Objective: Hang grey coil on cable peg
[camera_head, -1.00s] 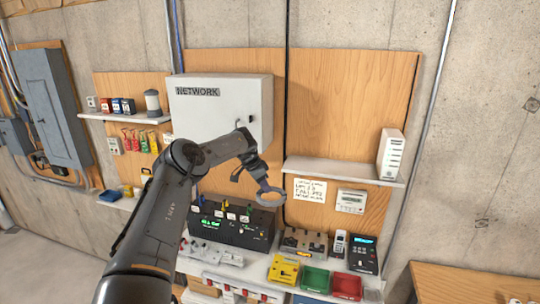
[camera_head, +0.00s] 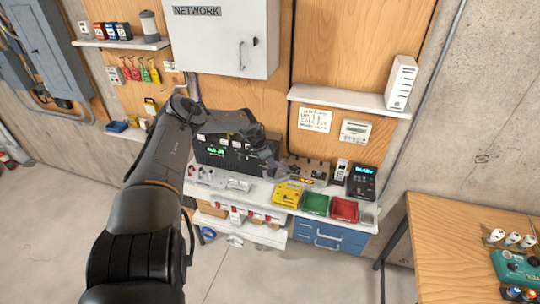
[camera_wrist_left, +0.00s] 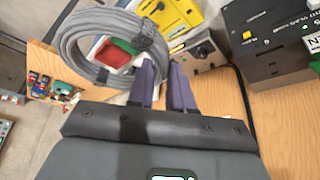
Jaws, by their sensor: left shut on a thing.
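The grey coil shows large in the left wrist view (camera_wrist_left: 66,45), as a thick ring with a dark wrap on its near side. My left gripper (camera_wrist_left: 165,72) is shut on the coil near this wrap, and the ring reaches out to the left of the fingers. In the head view my left gripper (camera_head: 262,150) is over the bench, in front of the black device; the coil there is small and hard to make out. I cannot single out the cable peg. My right gripper is not in view.
The bench holds a black device (camera_head: 222,157), a yellow box (camera_head: 288,194), a green bin (camera_head: 315,204) and a red bin (camera_head: 344,210). A white network cabinet (camera_head: 222,45) hangs above. A wooden table (camera_head: 450,245) stands at the right. Floor is clear in front of the bench.

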